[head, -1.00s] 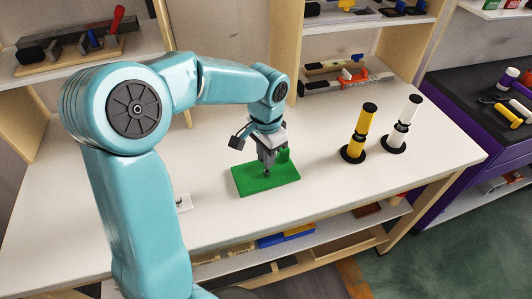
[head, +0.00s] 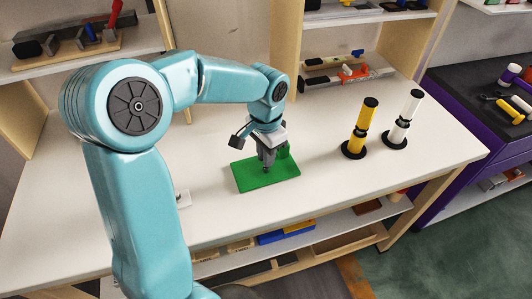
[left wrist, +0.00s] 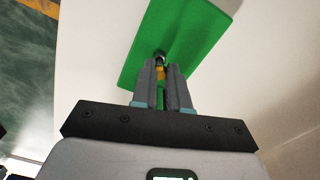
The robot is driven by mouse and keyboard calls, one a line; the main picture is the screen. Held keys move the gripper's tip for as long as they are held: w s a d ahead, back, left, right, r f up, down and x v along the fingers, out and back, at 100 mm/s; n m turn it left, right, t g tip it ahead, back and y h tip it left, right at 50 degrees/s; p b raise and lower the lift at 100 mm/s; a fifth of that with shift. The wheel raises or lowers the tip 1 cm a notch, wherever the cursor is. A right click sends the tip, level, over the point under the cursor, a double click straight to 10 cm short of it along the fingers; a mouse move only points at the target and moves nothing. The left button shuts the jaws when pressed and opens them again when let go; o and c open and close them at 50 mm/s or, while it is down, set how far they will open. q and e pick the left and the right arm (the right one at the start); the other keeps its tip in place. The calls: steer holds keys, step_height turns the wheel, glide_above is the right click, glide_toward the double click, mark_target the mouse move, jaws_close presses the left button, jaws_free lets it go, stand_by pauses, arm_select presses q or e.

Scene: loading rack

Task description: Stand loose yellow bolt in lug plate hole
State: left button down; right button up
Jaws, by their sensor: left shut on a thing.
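My left gripper (head: 267,163) is low over the green plate (head: 250,182), toward its middle. In the left wrist view its two grey fingers (left wrist: 161,80) are shut on a small yellow bolt (left wrist: 160,73). A dark round end shows just beyond the yellow part, against the green plate (left wrist: 185,30). The fingers hide most of the bolt, and I cannot tell whether it is in a hole. A green raised part (head: 283,151) shows just right of the gripper in the head view. My right gripper is out of view.
A yellow post (head: 362,128) and a white post (head: 403,118), both with black bases, stand right of the plate on the white bench (head: 330,190). A small white block (head: 184,198) lies at left. Shelves with tools stand behind.

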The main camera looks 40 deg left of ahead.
arm_select(q)
steer(key=shift+f+b, duration=0.55)
steer(key=shift+f, duration=0.2)
stand_by(0.7)
steer(key=c, duration=1.1)
jaws_free()
steer(key=shift+o, duration=0.2)
step_height(320, 180, up, 16)
steer(key=p, duration=0.1)
steer(key=shift+r+p, duration=0.2)
steer(key=shift+p, duration=0.2)
